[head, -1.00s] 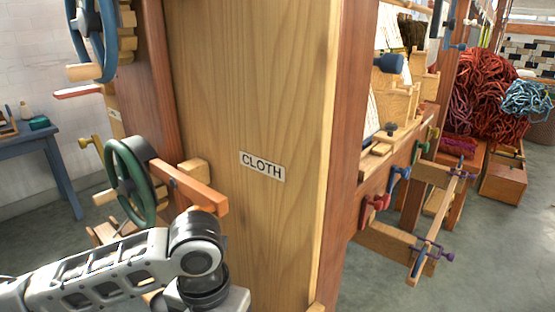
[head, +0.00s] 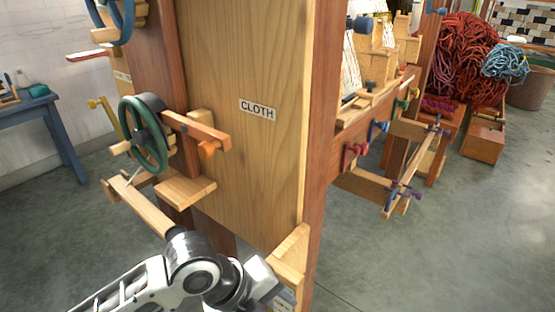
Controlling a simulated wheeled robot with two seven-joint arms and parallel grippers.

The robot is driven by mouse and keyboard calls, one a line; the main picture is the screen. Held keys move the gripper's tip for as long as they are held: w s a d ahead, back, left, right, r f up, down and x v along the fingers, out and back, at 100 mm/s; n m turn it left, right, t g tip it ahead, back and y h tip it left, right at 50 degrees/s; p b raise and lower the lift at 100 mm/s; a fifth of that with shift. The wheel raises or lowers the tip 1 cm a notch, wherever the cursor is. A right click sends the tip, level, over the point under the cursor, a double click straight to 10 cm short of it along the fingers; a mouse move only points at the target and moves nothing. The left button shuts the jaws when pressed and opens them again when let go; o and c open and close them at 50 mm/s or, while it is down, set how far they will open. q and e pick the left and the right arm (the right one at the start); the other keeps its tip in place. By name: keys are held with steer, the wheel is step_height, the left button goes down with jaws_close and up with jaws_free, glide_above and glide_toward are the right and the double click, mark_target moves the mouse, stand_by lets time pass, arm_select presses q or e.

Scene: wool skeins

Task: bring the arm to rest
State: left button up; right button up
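In the head view, my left arm (head: 195,268) comes in from the bottom left, in front of the lower part of a tall wooden machine. Its dark and silver joints and a white block-like link (head: 262,279) show near the bottom edge. The fingers of my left gripper do not show. My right arm and gripper are not in view.
The wooden panel marked CLOTH (head: 258,109) stands close to my arm. A green handwheel (head: 143,135) and an orange-tipped wooden bar (head: 197,131) stick out at its left. Red wool (head: 465,60) and blue wool (head: 505,62) lie at the back right. Grey floor (head: 400,265) is clear at the front right.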

arm_select(q)
steer(key=s+a+f+n+t+p, duration=0.1)
steer(key=s+a+n+t, duration=0.1)
steer(key=n, duration=0.7)
steer(key=s+a+f+n+t+y+p, duration=0.1)
steer(key=a+n+t, duration=0.3)
steer(key=n, duration=0.5)
steer(key=s+a+f+n+t+y+p, duration=0.1)
steer(key=s+a+f+n+t+p, duration=0.1)
steer(key=a+n, duration=0.4)
steer(key=s+n+t, duration=0.1)
steer(key=n, duration=0.3)
steer(key=shift+a+p, duration=0.3)
steer(key=shift+p, duration=0.1)
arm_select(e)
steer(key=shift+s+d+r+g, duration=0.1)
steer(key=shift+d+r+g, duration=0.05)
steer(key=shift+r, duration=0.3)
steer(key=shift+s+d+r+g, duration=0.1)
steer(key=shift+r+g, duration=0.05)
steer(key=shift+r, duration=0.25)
